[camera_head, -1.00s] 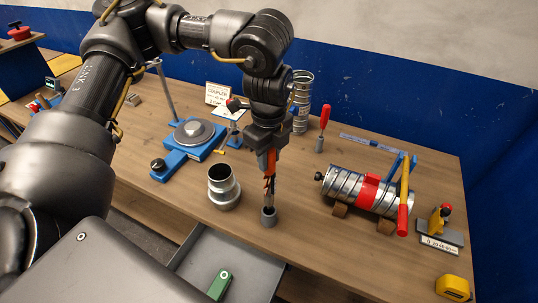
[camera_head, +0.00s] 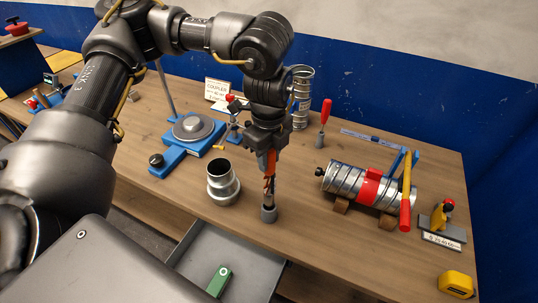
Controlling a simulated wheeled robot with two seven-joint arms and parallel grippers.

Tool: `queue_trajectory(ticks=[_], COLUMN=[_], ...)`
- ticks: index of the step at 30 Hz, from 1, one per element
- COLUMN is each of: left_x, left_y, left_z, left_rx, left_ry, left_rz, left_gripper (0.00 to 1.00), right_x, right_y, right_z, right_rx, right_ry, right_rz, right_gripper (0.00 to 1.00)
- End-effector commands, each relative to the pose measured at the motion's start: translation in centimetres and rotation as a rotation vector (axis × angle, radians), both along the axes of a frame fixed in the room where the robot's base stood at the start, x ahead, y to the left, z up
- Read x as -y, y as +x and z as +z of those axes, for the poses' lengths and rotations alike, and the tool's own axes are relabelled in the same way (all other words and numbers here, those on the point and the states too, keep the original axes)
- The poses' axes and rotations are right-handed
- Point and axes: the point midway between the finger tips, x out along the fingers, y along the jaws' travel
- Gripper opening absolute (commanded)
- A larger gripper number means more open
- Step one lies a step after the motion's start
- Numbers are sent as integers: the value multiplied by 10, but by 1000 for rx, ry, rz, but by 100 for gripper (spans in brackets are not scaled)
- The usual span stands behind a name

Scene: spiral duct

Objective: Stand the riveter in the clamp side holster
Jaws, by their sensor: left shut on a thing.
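The riveter (camera_head: 269,166), with orange-red handles and dark parts, hangs upright below my left gripper (camera_head: 267,148), which is shut on its upper part. Its lower end meets a small grey cup-shaped holster (camera_head: 269,214) on the wooden bench. From this angle I cannot tell whether the tip is inside the cup or just above it. My wrist hides the top of the riveter. My right gripper is not in view.
A metal coupler (camera_head: 223,184) stands close left of the holster. A clamped spiral duct (camera_head: 358,187) lies on blocks to the right. A blue turntable fixture (camera_head: 190,140) is behind left. An open drawer (camera_head: 232,262) with a green item (camera_head: 220,280) is in front.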

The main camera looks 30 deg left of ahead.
Motion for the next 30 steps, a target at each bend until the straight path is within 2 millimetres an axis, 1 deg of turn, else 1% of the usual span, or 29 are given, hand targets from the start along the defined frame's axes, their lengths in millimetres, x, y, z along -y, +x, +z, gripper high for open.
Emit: queue_trajectory(ticks=[30], left_x=[0], left_y=[0], left_z=[-25], left_rx=[2], left_ry=[0], left_rz=[0], left_gripper=[2], right_x=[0], right_y=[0], right_z=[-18], right_rx=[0], right_ry=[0], right_rz=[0], right_gripper=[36])
